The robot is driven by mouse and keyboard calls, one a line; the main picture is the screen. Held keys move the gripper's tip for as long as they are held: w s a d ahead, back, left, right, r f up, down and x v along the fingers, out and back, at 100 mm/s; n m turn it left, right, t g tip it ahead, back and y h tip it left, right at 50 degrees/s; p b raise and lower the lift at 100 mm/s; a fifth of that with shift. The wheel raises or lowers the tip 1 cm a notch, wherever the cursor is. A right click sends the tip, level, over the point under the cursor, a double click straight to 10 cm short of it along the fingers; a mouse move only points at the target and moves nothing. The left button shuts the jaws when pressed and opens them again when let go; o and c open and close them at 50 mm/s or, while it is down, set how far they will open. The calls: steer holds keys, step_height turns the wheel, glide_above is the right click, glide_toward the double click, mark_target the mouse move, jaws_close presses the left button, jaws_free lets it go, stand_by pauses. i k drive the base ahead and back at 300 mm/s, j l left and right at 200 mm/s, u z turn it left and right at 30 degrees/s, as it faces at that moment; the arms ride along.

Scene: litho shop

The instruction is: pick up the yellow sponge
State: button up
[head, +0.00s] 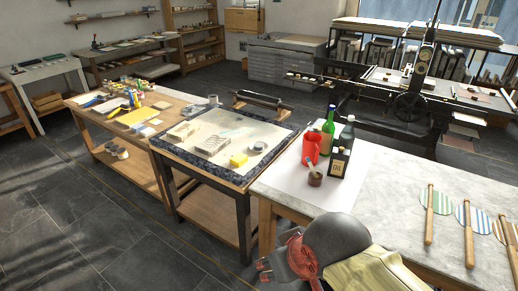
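A small yellow block (238,160), which looks like the sponge, lies on the pale sheet on the middle table (170,153), near its front right part. My gripper (263,271) is low in the head view, in front of the tables and well apart from the yellow block. It is small and dark, partly hidden by my own arm, so whether its fingers are open or shut is unclear. Nothing can be made out in it.
Grey blocks (183,131) and a round grey item (258,148) lie near the yellow block. The right table (400,190) holds a red jug (311,148), bottles (328,130) and a small brown pot (315,178). The floor (100,230) at left is clear.

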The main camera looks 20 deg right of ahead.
mark_target(237, 161)
steer(key=i+z, duration=0.2)
steer(key=i, duration=0.3)
steer(key=i+z, duration=0.2)
steer(key=i, duration=0.25)
steer(key=i+j+z, duration=0.2)
steer(key=i, duration=0.3)
steer(key=i+j+z, duration=0.2)
steer(key=i, duration=0.25)
steer(key=l, duration=0.1)
